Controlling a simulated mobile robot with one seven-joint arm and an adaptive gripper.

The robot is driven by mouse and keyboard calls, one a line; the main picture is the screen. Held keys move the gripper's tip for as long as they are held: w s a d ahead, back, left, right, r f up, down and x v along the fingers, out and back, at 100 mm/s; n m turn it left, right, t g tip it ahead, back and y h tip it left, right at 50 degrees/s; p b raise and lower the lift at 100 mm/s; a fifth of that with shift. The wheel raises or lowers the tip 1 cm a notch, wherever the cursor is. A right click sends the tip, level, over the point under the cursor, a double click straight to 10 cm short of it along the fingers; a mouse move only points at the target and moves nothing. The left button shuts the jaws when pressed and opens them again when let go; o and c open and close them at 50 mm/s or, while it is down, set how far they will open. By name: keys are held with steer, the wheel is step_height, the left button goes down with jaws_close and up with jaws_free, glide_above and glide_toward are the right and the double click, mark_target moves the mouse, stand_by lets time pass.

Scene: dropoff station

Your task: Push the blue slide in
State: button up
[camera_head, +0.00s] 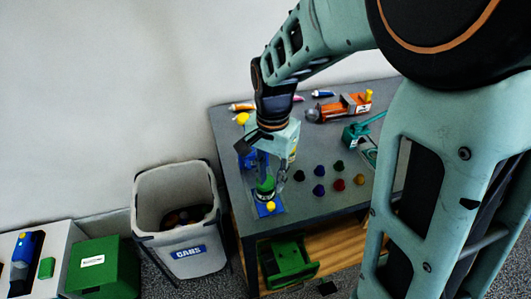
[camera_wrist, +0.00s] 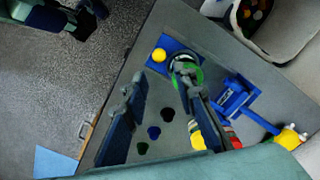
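The blue slide (camera_head: 262,211) is a flat blue plate at the table's front left corner, with a yellow knob (camera_head: 271,206) on it. It also shows in the wrist view (camera_wrist: 153,64), beside a round green part (camera_head: 265,187). My gripper (camera_head: 266,182) is low over this green part. In the wrist view my gripper (camera_wrist: 161,74) has its two fingers wide apart with nothing between them that I can see held. The yellow knob lies just beyond the fingertips there. The right finger partly hides the green part; I cannot tell whether it touches.
Several coloured knobs (camera_head: 319,190) stand right of the slide. A blue frame (camera_wrist: 233,98) stands near it. An orange tool (camera_head: 340,107) and small tubes lie at the back of the grey table (camera_head: 225,130). A grey bin (camera_head: 180,205) stands left; a green drawer (camera_head: 290,262) is below.

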mark_target(271, 204)
step_height(271, 204, down, 10)
steer(key=shift+d, duration=0.1)
steer(key=shift+c, duration=0.6)
jaws_close()
